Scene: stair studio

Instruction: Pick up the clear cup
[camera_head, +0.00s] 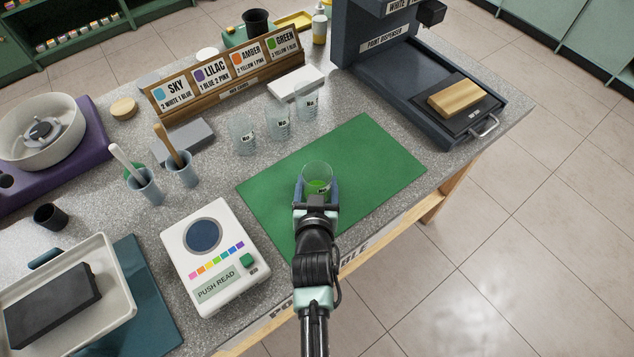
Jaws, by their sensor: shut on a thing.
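A clear cup (317,171) with a dark printed label is over the green mat (378,150). Green shows through it, and I cannot tell whether that is contents or the mat. My gripper (317,190) reaches in from the front edge, with one finger on each side of the cup, shut on it. The cup looks upright. Its lower part is partly hidden by my gripper, and I cannot tell whether its base touches the mat. Several similar clear cups stand in a row behind the mat, such as one at the left end (242,138).
A white reader device (210,258) stands left of the mat. Cups with stirrers (145,186) stand farther left. A wooden mix card rack (215,89) is behind. A dark paint dispenser (400,62) stands at back right. The mat's right part is clear.

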